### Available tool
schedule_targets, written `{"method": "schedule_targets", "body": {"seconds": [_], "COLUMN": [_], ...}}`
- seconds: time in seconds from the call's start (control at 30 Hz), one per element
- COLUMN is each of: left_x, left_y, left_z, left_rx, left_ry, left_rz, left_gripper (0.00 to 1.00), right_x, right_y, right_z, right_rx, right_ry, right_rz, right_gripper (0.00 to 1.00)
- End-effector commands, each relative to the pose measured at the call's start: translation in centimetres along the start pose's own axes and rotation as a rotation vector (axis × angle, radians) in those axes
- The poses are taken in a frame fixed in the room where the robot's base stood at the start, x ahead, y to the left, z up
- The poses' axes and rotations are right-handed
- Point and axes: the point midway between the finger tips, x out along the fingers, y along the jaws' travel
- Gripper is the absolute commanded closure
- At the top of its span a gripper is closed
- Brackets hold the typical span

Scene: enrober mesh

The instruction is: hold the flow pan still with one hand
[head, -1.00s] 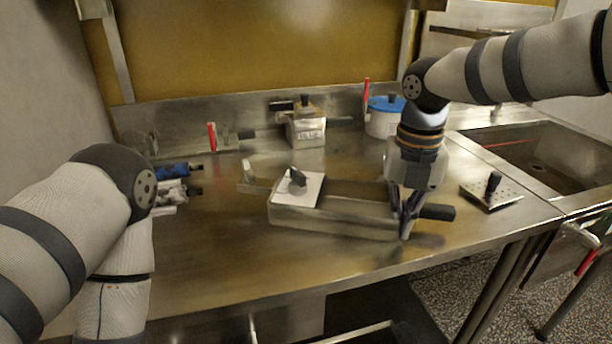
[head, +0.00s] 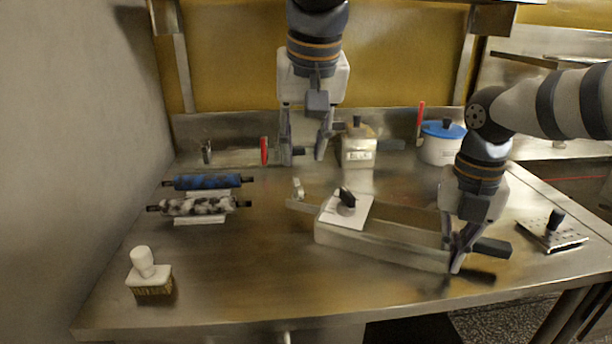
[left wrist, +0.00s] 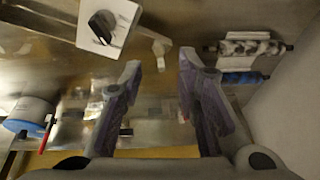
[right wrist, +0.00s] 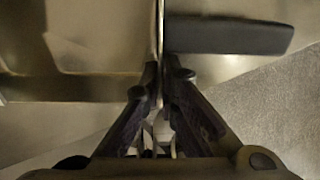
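The flow pan (head: 380,246) is a long shallow steel tray on the table, with a black handle (head: 492,248) at its right end. It also shows in the right wrist view (right wrist: 95,35). A white plate with a black knob (head: 347,209) lies over its left end. My right gripper (head: 456,262) is at the pan's right end wall beside the handle. In the right wrist view its fingers (right wrist: 161,85) are closed around the thin wall edge. My left gripper (head: 303,158) is open and empty, above the table behind the pan; its fingers (left wrist: 158,66) are wide apart.
Two rollers, blue (head: 207,182) and mottled (head: 198,205), and a brush (head: 149,278) are at left. A labelled steel container (head: 357,150) and blue-lidded pot (head: 441,145) stand behind. A perforated scraper (head: 552,232) lies right.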

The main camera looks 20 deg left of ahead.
Motion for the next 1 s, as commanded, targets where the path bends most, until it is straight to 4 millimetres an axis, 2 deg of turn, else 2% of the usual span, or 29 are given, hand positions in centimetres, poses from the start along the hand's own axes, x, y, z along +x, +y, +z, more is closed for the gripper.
{"method": "schedule_targets", "body": {"seconds": [0.07,0.17,0.27,0.4,0.6,0.77,1.0], "left_x": [-0.8,-0.3,1.8,5.5,9.5,10.8,10.8], "left_y": [0.0,-0.1,-0.1,-0.1,-0.1,-0.1,-0.1], "left_z": [-1.6,-2.3,-2.3,-2.5,-2.8,-2.9,-2.9], "left_rx": [-0.093,-0.14,-0.141,-0.139,-0.138,-0.138,-0.137], "left_ry": [0.043,0.058,0.056,0.054,0.057,0.059,0.06], "left_rz": [0.002,0.002,0.002,0.002,0.005,0.005,0.006], "left_gripper": [0.7,0.7,0.7,0.7,0.7,0.7,0.7], "right_x": [0.0,0.0,0.0,0.0,0.0,0.0,0.0], "right_y": [0.0,0.0,0.0,0.0,0.0,0.0,0.0], "right_z": [0.0,0.0,0.0,0.0,0.0,0.0,0.0], "right_rx": [-0.001,-0.002,-0.002,-0.002,-0.002,-0.001,-0.001], "right_ry": [0.001,0.001,0.001,0.001,0.0,0.0,0.0], "right_rz": [0.0,0.0,-0.001,0.0,0.0,0.0,0.0], "right_gripper": [1.0,1.0,1.0,1.0,1.0,1.0,1.0]}}
